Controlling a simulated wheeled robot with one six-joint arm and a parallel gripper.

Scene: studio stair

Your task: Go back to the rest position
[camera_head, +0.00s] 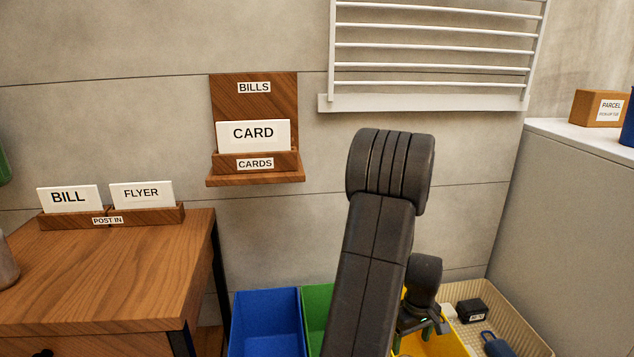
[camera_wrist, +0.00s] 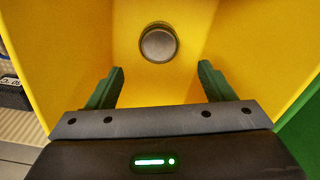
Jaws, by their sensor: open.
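My gripper (camera_wrist: 160,90) is open in the wrist view, its two green fingers apart with nothing between them. It points down into a yellow bin (camera_wrist: 190,25). A round grey metal-looking disc (camera_wrist: 158,44) lies in that bin, beyond the fingertips and apart from them. In the head view my dark arm rises in the middle and bends down to the gripper over the yellow bin (camera_head: 440,347). The arm hides part of the bins there, and the gripper's fingers show only partly.
A blue bin (camera_head: 265,315) and a green bin (camera_head: 316,300) stand left of the yellow one. A beige basket (camera_head: 520,335) with dark items is on the right. A wooden desk (camera_head: 130,265) is at left, a grey cabinet (camera_head: 575,220) at right. A wall holder (camera_head: 255,180) carries a card.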

